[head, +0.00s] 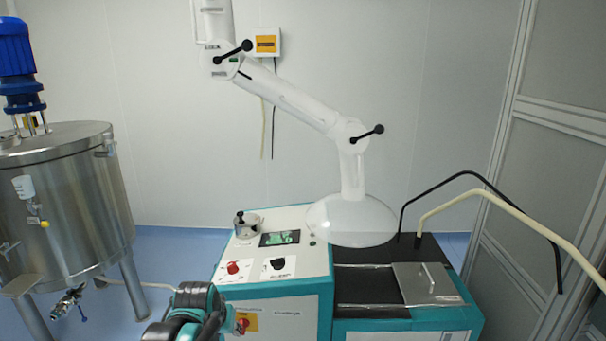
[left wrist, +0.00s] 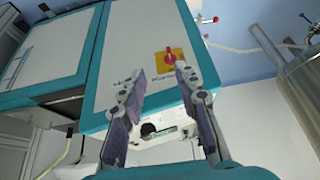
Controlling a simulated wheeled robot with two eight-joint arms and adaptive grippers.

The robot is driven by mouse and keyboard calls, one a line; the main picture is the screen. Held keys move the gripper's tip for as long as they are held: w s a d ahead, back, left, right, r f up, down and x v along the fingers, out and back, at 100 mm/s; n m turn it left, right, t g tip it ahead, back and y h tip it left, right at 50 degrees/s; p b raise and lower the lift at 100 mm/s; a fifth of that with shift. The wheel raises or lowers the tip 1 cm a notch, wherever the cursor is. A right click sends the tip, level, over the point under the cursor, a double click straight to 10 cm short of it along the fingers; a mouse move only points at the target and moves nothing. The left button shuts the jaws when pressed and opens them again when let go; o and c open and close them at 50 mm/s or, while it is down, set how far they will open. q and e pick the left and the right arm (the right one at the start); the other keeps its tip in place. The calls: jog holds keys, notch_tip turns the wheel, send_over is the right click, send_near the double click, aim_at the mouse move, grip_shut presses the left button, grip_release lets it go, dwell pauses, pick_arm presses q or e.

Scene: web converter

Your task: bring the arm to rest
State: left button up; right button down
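My left arm (head: 190,312) shows at the bottom of the head view, folded in front of the teal and white machine (head: 290,265). Its fingertips cannot be made out there. In the left wrist view my left gripper (left wrist: 160,84) has its two fingers apart with nothing between them. It faces the machine's front panel, and a red rotary switch (left wrist: 170,57) on a yellow plate shows just beyond the fingertips. I cannot tell the exact gap to the switch, but no contact shows. The yellow plate also shows in the head view (head: 247,323). My right gripper is in neither view.
A steel tank (head: 70,190) with a blue motor (head: 17,60) stands at the left. A white extraction arm with a clear hood (head: 352,218) hangs over the machine. A screen (head: 280,238) and a lidded pot (head: 246,224) are on its top. Blue floor (head: 180,238) shows between tank and machine.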

pick_arm(q)
jog(key=s+d+f+t, duration=0.1)
jog(key=s, duration=1.8)
jog(key=shift+f+t, duration=0.3)
jog(key=shift+f, duration=0.1)
jog(key=shift+d, duration=0.1)
dwell(0.4)
